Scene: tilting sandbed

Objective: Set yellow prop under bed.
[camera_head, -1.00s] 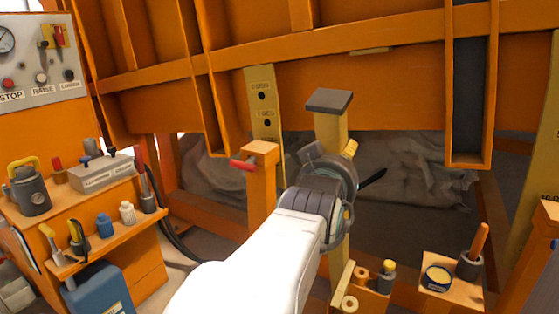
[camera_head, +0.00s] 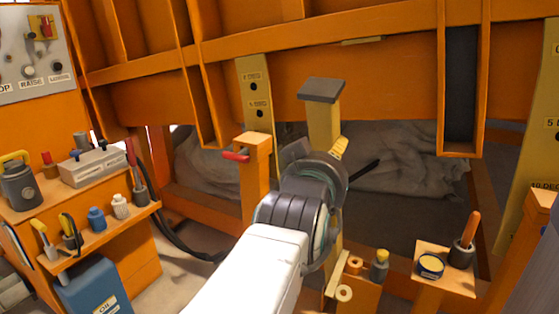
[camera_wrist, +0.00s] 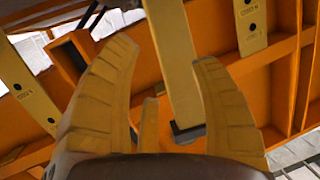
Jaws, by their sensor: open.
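The yellow prop (camera_head: 323,122) is an upright post with a dark grey pad on top. It stands in front of the orange tilting bed (camera_head: 400,100); its pad shows against the bed's side, and I cannot tell how far beneath it reaches. My wrist hides the prop's middle, and its foot is hard to make out. In the wrist view the prop (camera_wrist: 178,85) runs between the two spread yellow fingers of my gripper (camera_wrist: 165,56), with the pad (camera_wrist: 187,132) beyond. The fingers are open, with space visible beside the post. In the head view the fingers are mostly hidden.
An orange post with a red handle (camera_head: 237,156) stands just left of the prop. A yellow hole plate (camera_head: 256,95) hangs behind it. A small stand with a tin (camera_head: 430,266) is at lower right. A tool bench (camera_head: 100,175) and control panel (camera_head: 35,50) are at left.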

